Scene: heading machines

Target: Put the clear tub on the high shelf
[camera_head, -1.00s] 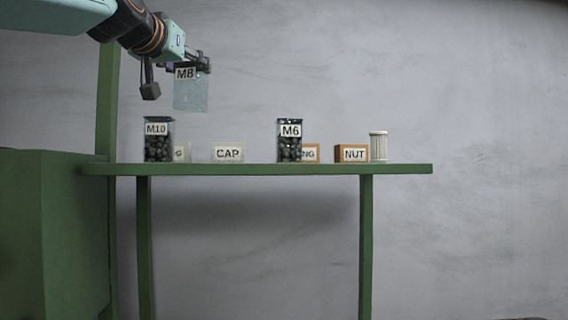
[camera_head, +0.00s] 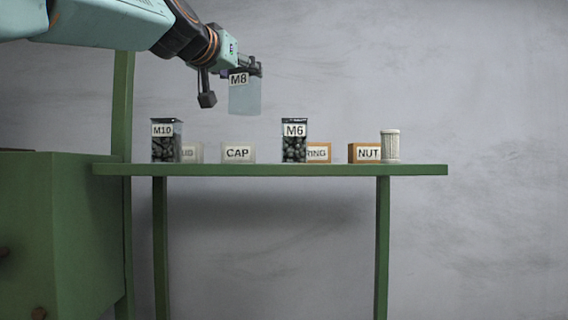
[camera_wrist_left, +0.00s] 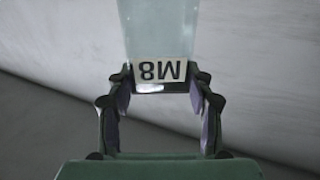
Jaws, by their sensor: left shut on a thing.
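The clear tub (camera_head: 244,98) with an M8 label hangs from my left gripper (camera_head: 250,68), which is shut on its top end. In the left wrist view the tub (camera_wrist_left: 160,30) sits between the two fingers of the gripper (camera_wrist_left: 160,85), with the M8 label upside down. My right gripper is in neither view.
On the shelf stand a dark-filled M10 jar (camera_head: 166,141), a pale box (camera_head: 192,153) partly behind it, a CAP box (camera_head: 238,153), a dark-filled M6 jar (camera_head: 294,141), a RING box (camera_head: 319,153), a NUT box (camera_head: 364,153) and a white ribbed cylinder (camera_head: 390,146). The shelf's right end is bare.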

